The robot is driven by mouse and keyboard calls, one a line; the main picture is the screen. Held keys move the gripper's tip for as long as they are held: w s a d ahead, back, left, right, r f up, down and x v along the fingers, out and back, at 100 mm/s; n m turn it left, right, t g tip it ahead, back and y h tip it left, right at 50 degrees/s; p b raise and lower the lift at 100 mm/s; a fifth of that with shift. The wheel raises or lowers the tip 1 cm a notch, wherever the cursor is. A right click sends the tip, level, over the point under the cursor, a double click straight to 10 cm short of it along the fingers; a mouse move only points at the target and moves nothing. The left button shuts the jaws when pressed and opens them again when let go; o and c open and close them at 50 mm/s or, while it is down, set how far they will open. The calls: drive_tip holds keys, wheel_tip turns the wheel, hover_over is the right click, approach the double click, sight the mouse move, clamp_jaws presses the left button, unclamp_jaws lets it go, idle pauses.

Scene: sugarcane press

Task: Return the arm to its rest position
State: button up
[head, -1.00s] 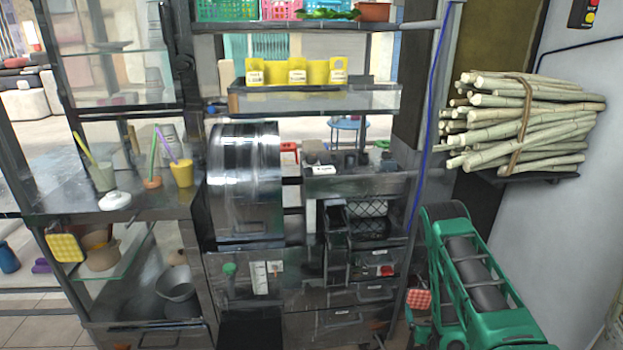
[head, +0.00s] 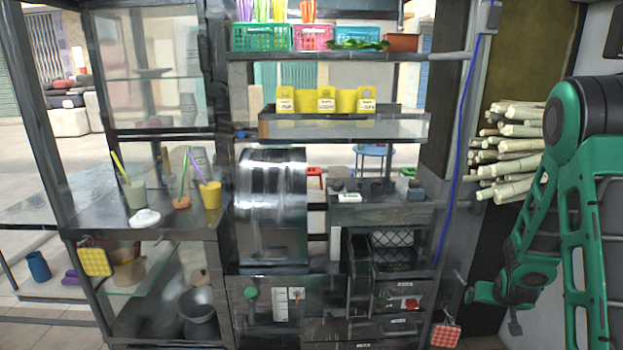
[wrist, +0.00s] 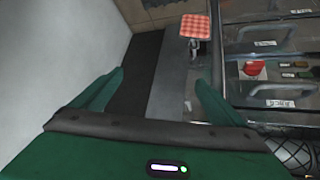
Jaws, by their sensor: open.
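My green arm (head: 585,215) stands raised at the right of the head view, bent with its lower part hanging down. My gripper shows in the wrist view (wrist: 155,92), its two green fingers spread apart with nothing between them. Below the fingers are a dark floor strip and a grey panel. In the head view the arm's lower end is near the right side of the press stand, and its fingers are hard to make out there.
A sugarcane bundle (head: 507,150) is partly behind my arm. The steel drum (head: 271,205) stands mid-stand beside drawers (head: 397,301). A white wall is at the right.

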drive_tip(key=s+a+r+m+g+y, duration=0.1)
drive_tip(key=s+a+r+g, duration=0.1)
drive_tip(key=s+r, duration=0.6)
drive_tip(key=s+a+r+g, duration=0.2)
drive_tip(key=s+r, duration=0.3)
drive_tip(key=s, duration=0.5)
drive_tip(key=s+a+r+g+y, duration=0.1)
drive_tip(key=s+a+r, duration=0.2)
drive_tip(key=s, duration=0.6)
drive_tip(key=s+a+r+m+g+y, duration=0.1)
drive_tip(key=s+a+r, duration=0.3)
drive_tip(key=s, duration=0.6)
drive_tip(key=shift+g+y, duration=0.4)
drive_tip(key=shift+y, duration=0.1)
drive_tip(key=shift+a, duration=0.1)
drive_tip(key=shift+w+f, duration=0.25)
drive_tip(key=shift+w, duration=0.3)
